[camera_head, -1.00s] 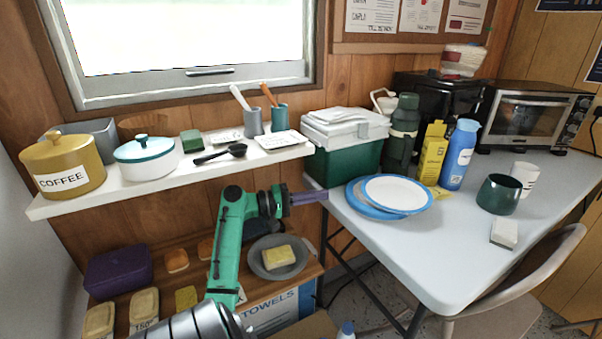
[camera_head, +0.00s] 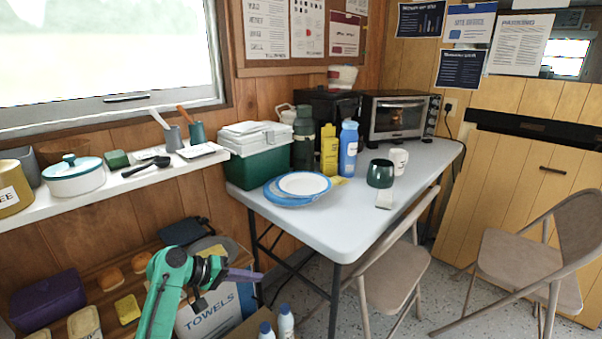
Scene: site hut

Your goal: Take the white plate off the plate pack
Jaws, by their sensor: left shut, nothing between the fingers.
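The white plate (camera_head: 303,183) lies on top of the blue plates of the plate pack (camera_head: 284,199), near the left edge of the folding table (camera_head: 336,216). A blue rim shows around it. My left gripper (camera_head: 256,275) is shut and empty, below and to the left of the table, in front of the low shelf. It is well apart from the plates. My right gripper is not in view.
A green cooler (camera_head: 258,165) stands behind the plates. A green mug (camera_head: 380,173) is to the right. A folding chair (camera_head: 389,276) stands against the table's front.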

